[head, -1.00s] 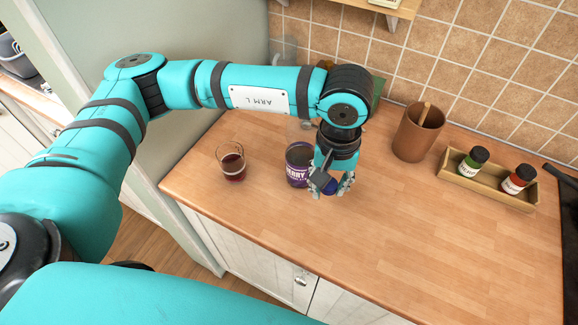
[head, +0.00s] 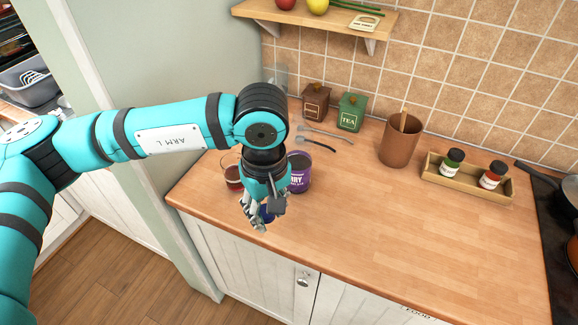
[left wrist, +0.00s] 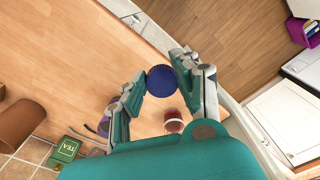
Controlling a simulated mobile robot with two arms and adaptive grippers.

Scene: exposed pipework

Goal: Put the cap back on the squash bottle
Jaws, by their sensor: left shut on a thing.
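My left gripper (head: 262,220) is shut on a round dark blue cap (left wrist: 161,81), which shows between its fingers in the left wrist view. In the head view only a little of the cap (head: 267,213) shows. The gripper hangs above the front left part of the counter. The squash bottle (head: 301,179), with a purple label, stands upright behind and to the right of it, partly hidden by the hand. In the left wrist view the bottle is mostly hidden behind a finger. My right gripper is not in view.
A glass of dark red drink (head: 232,180) stands left of the hand, partly covered. A brown pot (head: 399,142), a wooden tray with two small bottles (head: 466,187) and tea (head: 351,112) and brown canisters (head: 316,102) stand further back. The counter's right front is clear.

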